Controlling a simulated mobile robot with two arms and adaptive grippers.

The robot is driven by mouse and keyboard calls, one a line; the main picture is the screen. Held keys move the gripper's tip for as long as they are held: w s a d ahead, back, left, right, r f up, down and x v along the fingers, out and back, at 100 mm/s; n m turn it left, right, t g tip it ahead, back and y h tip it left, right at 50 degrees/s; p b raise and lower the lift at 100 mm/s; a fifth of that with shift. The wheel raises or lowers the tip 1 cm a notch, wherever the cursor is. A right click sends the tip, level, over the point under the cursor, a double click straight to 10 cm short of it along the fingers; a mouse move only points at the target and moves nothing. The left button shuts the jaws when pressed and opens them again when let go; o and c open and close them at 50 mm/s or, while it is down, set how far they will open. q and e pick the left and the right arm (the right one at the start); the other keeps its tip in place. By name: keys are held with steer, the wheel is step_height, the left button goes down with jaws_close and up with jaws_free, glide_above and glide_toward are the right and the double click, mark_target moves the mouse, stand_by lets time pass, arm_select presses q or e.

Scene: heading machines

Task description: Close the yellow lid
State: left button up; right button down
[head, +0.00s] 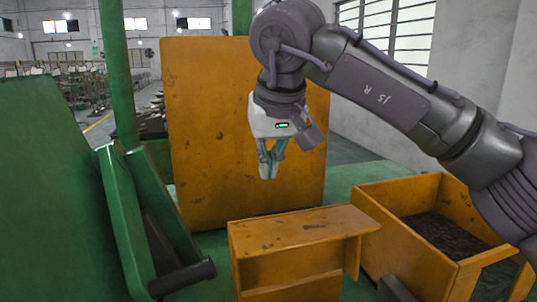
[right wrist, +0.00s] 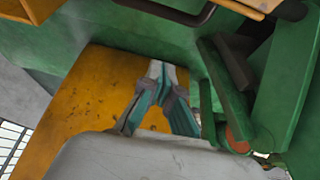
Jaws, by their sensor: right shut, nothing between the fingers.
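The yellow lid (head: 215,110) is a large worn orange-yellow panel that stands upright at the back, raised open. In the right wrist view the lid (right wrist: 95,85) shows behind the fingers. My right gripper (head: 268,172) is shut and empty, pointing down in front of the lid's right half; I cannot tell whether it touches it. Its shut fingertips also show in the right wrist view (right wrist: 158,68). My left gripper is not in view.
A yellow box with a sloping top (head: 300,232) stands in front. An open yellow bin (head: 395,245) with dark contents is at right. Green machine panels (head: 50,190) and a green post (head: 117,75) fill the left. A dark roller (head: 182,278) sticks out at lower left.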

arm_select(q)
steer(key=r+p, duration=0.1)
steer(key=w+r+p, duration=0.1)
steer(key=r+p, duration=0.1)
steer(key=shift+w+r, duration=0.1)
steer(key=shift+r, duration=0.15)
arm_select(e)
step_height(320, 180, down, 6)
steer(key=shift+s+d+f, duration=0.15)
steer(key=shift+s+f, duration=0.05)
steer(key=shift+s, duration=0.2)
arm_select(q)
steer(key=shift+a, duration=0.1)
